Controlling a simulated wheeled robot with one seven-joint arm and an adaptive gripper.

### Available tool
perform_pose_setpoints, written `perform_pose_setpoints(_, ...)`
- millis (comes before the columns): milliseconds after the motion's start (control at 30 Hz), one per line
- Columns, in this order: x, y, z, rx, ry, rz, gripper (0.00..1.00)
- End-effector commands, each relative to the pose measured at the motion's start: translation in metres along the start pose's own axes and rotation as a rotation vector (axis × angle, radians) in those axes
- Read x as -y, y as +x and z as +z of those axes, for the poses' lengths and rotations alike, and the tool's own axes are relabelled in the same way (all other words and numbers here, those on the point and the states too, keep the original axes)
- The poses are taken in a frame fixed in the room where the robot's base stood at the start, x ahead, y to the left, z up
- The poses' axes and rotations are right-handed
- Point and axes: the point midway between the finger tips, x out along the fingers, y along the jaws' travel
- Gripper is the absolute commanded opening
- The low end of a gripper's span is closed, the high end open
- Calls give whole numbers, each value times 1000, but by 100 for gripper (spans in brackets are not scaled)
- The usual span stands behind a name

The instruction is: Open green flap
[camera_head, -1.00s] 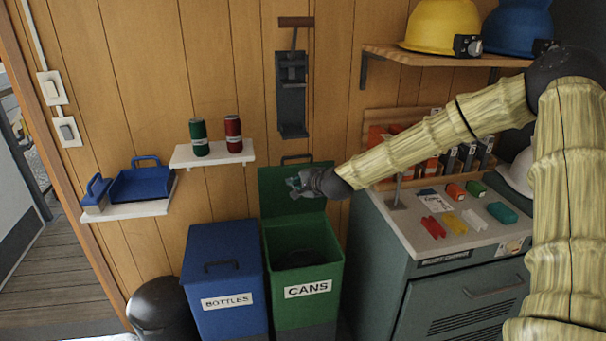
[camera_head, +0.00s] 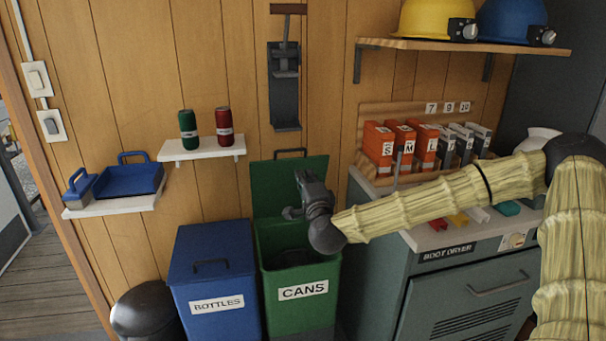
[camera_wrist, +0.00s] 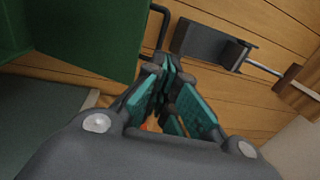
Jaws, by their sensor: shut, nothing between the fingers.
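The green flap (camera_head: 270,188) is the lid of the green bin labelled CANS (camera_head: 300,305). It stands raised, upright at the back of the bin against the wooden wall, and the bin's dark opening shows. The flap's dark handle (camera_head: 291,152) is at its top edge. My gripper (camera_head: 299,187) is in front of the flap, above the bin opening, and hides part of both. In the wrist view the gripper (camera_wrist: 168,72) is shut and empty, with the green flap (camera_wrist: 88,35) to its left. I cannot tell whether it touches the flap.
A blue bin labelled BOTTLES (camera_head: 212,280) stands left, its lid shut. A boot dryer cabinet (camera_head: 460,285) is close on the right. A small shelf (camera_head: 205,149) holds a green and a red can. A dark wall-mounted device (camera_head: 285,90) hangs above the flap.

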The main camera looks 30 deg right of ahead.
Motion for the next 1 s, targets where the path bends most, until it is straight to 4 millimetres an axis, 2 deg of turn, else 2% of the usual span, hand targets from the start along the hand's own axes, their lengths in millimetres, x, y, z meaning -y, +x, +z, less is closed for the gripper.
perform_pose_setpoints(600,0,99,1,1,-2,1,0)
perform_pose_setpoints(800,0,118,0,1,0,1,0)
perform_pose_setpoints(1000,0,124,0,2,0,2,0)
